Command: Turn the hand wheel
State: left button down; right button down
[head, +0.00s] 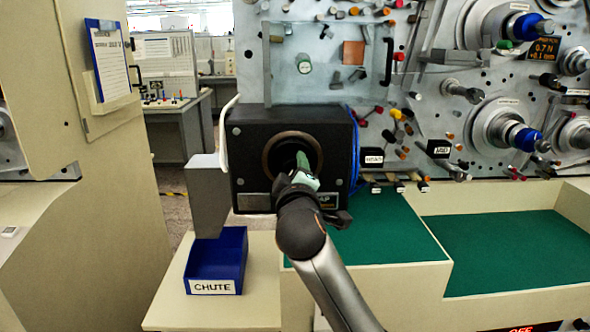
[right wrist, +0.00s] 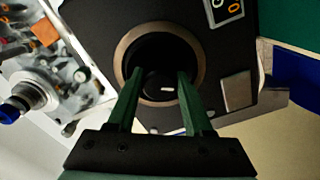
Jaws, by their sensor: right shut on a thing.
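A black box-shaped housing (head: 250,120) on the machine has a round opening rimmed by a bronze ring (head: 266,158). The ring also shows in the right wrist view (right wrist: 201,62). Inside the opening is a dark round piece with a short white mark, which I take for the hand wheel (right wrist: 158,86). My right gripper (head: 301,162) reaches into the opening. In the right wrist view its green fingers (right wrist: 159,78) stand on either side of the dark piece, shut on it. The exact contact is lost in shadow. My left gripper is not in view.
A blue bin labelled CHUTE (head: 216,267) stands on a cream ledge below a grey spout (head: 207,195). Spindles with blue collars (head: 522,137) and coloured pegs cover the panel at right. Green-topped trays (head: 380,235) lie below. A cream cabinet (head: 90,220) stands at left.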

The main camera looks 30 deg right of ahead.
jog(key=shift+f, duration=0.1)
jog(key=shift+c, duration=1.5)
grip_release()
jog(key=v, duration=1.2)
jog(key=shift+s+b, duration=0.3)
jog(key=shift+b, duration=0.1)
jog(key=shift+a, duration=0.1)
